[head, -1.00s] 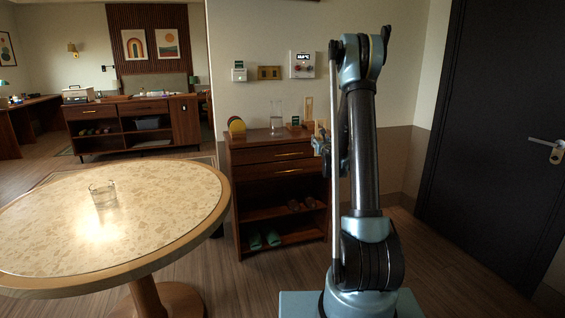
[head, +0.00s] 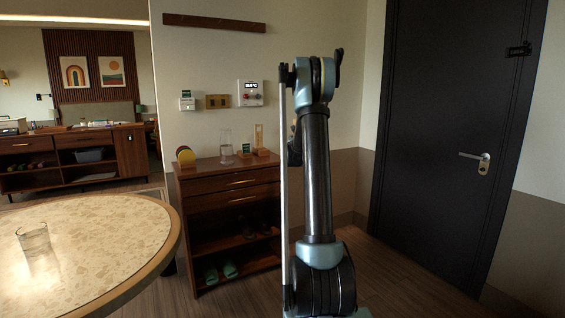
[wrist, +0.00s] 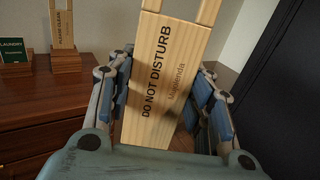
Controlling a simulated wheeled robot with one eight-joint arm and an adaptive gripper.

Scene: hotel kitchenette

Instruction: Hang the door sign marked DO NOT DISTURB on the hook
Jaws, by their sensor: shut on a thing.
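The wooden door sign marked DO NOT DISTURB (wrist: 160,85) fills the middle of the wrist view, its lettering running sideways and its two-pronged upper end cut off by the top edge. My gripper (wrist: 165,68) is shut on it, with a finger on each side. In the head view my arm hides the gripper and the held sign almost wholly. A small dark hook (head: 518,50) is fixed high on the black door (head: 440,120) at the right. The held sign is well apart from it.
A second wooden sign (wrist: 63,32) stands on the cabinet beside a green LAUNDRY sign (wrist: 14,50). The brown cabinet (head: 225,187) also holds a glass vase (head: 226,147). A round table (head: 158,240) is at the left. Floor shows between cabinet and door.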

